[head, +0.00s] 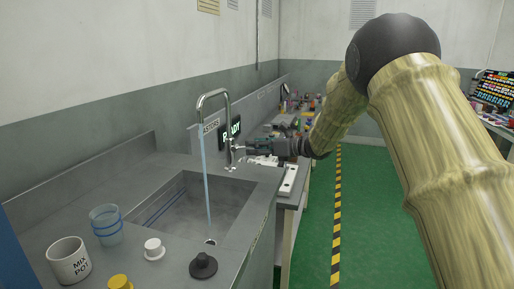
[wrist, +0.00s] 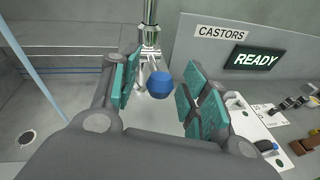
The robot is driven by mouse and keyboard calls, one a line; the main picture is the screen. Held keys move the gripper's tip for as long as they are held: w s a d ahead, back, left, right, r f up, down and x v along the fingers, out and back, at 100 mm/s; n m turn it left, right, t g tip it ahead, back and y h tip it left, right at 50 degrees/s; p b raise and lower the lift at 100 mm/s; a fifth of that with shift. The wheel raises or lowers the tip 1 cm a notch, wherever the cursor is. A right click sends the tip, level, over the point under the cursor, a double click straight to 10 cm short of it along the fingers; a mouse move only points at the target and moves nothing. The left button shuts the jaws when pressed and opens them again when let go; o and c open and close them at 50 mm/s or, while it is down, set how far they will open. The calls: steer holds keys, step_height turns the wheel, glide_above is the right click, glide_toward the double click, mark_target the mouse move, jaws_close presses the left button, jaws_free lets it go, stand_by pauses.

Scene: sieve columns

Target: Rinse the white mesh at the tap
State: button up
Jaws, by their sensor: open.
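The chrome tap (head: 228,103) arches over the sink, and a thin pale-blue water stream (head: 207,185) falls from it into the basin. The stream also crosses the left of the wrist view (wrist: 38,62). My gripper (head: 246,148) is open beside the tap's base. In the wrist view its teal-padded fingers (wrist: 160,78) stand apart, with a blue knob (wrist: 159,85) on the tap seen between them; I cannot tell whether they touch it. I cannot make out a white mesh. A small white round piece (head: 153,249) stands on the counter in front of the sink.
The sink (head: 168,192) is set into a grey counter. A clear blue-banded beaker (head: 106,226), a white MIX POT mug (head: 69,262), a yellow-capped item (head: 120,282) and a black knobbed piece (head: 203,265) stand along its front. A READY sign (wrist: 254,60) is behind.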

steer(key=v, duration=1.2)
